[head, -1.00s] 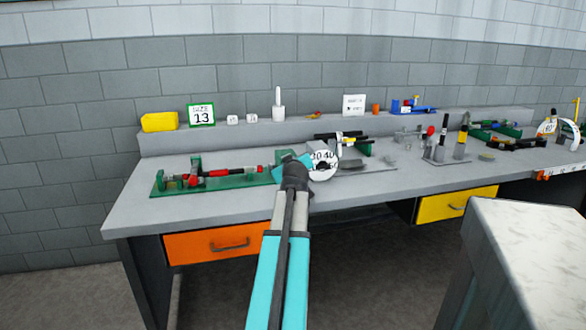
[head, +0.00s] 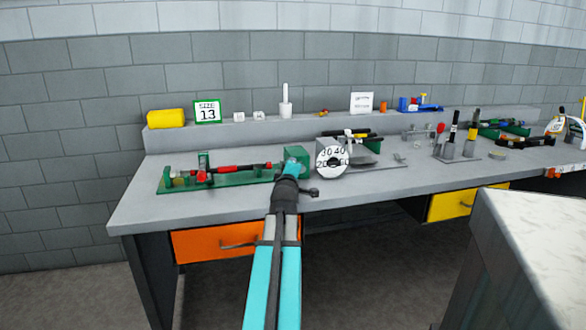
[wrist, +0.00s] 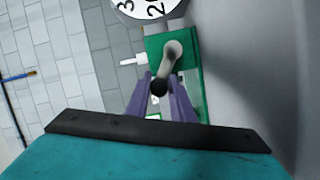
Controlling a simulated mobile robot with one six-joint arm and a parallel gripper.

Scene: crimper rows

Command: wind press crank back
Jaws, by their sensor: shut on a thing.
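The press is a long green base (head: 230,182) with a red rod above it and a green block (head: 297,154) at its right end, on the grey bench. In the wrist view, a grey crank arm (wrist: 172,56) sits on the green block (wrist: 153,45) and ends in a dark knob (wrist: 159,87). My gripper (wrist: 160,90) is shut on the knob, with a purple finger at either side. In the head view my gripper (head: 291,171) is in front of the green block, and my arm hides the crank there.
A white numbered dial (head: 331,162) stands right of the green block. Several hand tools (head: 455,140) stand farther right. A yellow bin (head: 166,118) and a "SIZE 13" sign (head: 208,112) are on the back shelf. A pale-topped block (head: 535,225) fills the front right.

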